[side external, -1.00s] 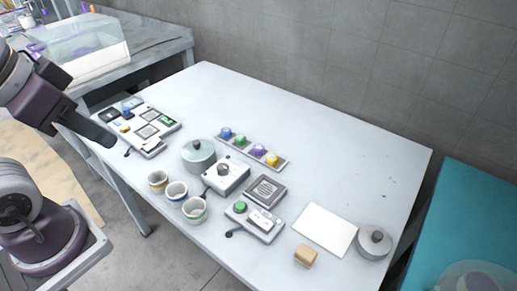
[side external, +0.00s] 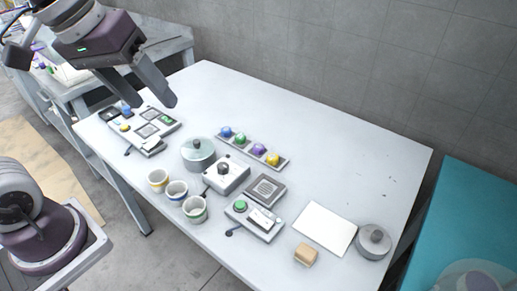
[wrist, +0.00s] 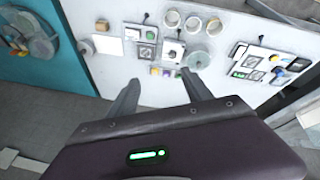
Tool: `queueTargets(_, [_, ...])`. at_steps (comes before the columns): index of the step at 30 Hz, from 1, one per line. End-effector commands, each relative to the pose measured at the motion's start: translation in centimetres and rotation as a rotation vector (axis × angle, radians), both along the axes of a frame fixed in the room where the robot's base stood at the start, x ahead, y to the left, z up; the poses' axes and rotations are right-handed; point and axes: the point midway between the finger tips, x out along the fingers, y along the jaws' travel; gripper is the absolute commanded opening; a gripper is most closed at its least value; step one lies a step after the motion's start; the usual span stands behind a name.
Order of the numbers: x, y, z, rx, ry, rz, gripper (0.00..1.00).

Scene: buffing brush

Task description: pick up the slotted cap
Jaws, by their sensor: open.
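I cannot tell for certain which object is the slotted cap. Round lidded candidates are a grey-green pot (side external: 198,158) with a dark knob, left of the table's middle, and a flat grey round piece (side external: 374,243) with a dark knob at the right end. The pot also shows in the wrist view (wrist: 196,61), beyond one fingertip. A tray (side external: 282,166) holds several coloured round-topped pieces. My gripper (side external: 152,99) is open and empty, raised above the table's far left part. Its two spread fingers (wrist: 161,79) show in the wrist view with nothing between them.
Three cups (side external: 177,190) stand near the front edge. A white box (side external: 226,175) with a knob, a grille block (side external: 265,190), a green-button device (side external: 255,221), a tan block (side external: 305,255) and a white sheet (side external: 325,228) lie rightward. The back right of the table (side external: 350,150) is clear.

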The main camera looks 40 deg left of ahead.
Motion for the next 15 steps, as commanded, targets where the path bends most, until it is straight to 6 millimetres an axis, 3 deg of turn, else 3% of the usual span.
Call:
queueTargets(1, [3.5,0.1,-0.3,-0.065,0.051,0.104,0.58])
queueTargets(5, [13.1,0.8,-2.9,-0.253,0.176,0.439,0.58])
queueTargets(8, [20.3,2.0,-7.8,-0.383,0.280,0.717,0.58])
queueTargets(9, [22.7,2.5,-10.3,-0.429,0.322,0.827,0.58])
queueTargets(12, [27.4,4.0,-17.0,-0.524,0.418,1.083,0.58])
queueTargets(15, [29.9,5.0,-22.7,-0.589,0.488,1.277,0.58])
